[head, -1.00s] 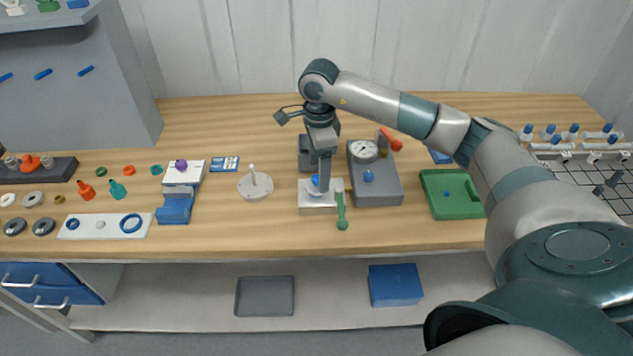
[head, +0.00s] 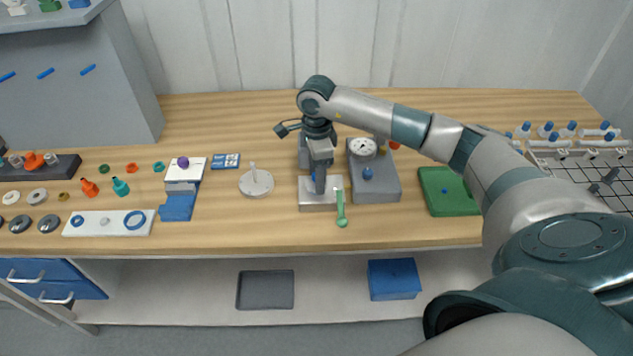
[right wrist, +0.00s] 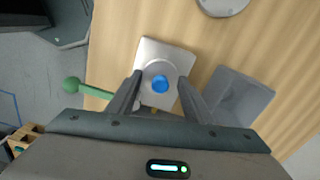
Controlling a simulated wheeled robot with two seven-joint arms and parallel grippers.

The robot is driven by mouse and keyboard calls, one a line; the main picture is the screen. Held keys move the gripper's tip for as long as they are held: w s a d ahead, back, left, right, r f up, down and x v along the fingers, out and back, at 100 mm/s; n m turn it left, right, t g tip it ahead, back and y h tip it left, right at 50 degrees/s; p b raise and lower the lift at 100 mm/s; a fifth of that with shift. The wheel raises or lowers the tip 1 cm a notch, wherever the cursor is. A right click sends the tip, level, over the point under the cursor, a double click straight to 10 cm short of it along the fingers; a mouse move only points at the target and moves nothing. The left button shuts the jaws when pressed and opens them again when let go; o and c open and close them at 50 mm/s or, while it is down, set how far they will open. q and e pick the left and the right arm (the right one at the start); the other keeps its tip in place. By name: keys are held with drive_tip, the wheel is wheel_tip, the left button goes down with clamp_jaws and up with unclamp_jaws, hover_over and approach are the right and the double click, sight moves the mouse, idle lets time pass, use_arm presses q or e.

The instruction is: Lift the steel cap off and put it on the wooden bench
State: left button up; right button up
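A square steel block (head: 310,206) sits on the wooden bench (head: 420,225), with a green-handled lever (head: 341,212) at its right side. In the right wrist view, a round steel cap (right wrist: 150,71) with a blue knob (right wrist: 160,84) in its middle sits on the block. My right gripper (right wrist: 160,78) is open, pointing down, with one finger on each side of the cap and knob. I cannot tell whether the fingers touch it. In the head view, the right gripper (head: 320,188) mostly hides the cap. My left gripper is not in view.
A grey box with a dial gauge (head: 374,187) stands close right of the block. A white disc with a post (head: 256,183) lies left, with bare bench between. A green tray (head: 447,208) is further right. The bench front edge runs below the block.

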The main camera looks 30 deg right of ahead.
drive_tip(key=shift+c, duration=0.8)
drive_tip(key=shift+r, duration=0.15)
drive_tip(key=shift+r+b, duration=0.55)
drive_tip(key=shift+b, duration=0.05)
wheel_tip(320, 180, up, 2)
drive_tip(key=shift+w+r+b, duration=0.1)
drive_tip(key=shift+r+b, duration=0.05)
drive_tip(key=shift+b, duration=0.6)
drive_tip(key=s+r+b, duration=0.2)
drive_tip(key=s+r, duration=0.1)
drive_tip(key=s, duration=0.3)
drive_tip(key=s+d+r+b, duration=0.1)
drive_tip(key=s+r+b, duration=0.1)
drive_tip(key=s+r, duration=0.2)
drive_tip(key=shift+s+d+r, duration=0.2)
drive_tip(key=shift+s+d, duration=0.1)
drive_tip(key=shift+s, duration=0.6)
drive_tip(key=shift+r+p, duration=0.4)
drive_tip(key=shift+r, duration=1.1)
drive_tip(key=shift+f, duration=0.1)
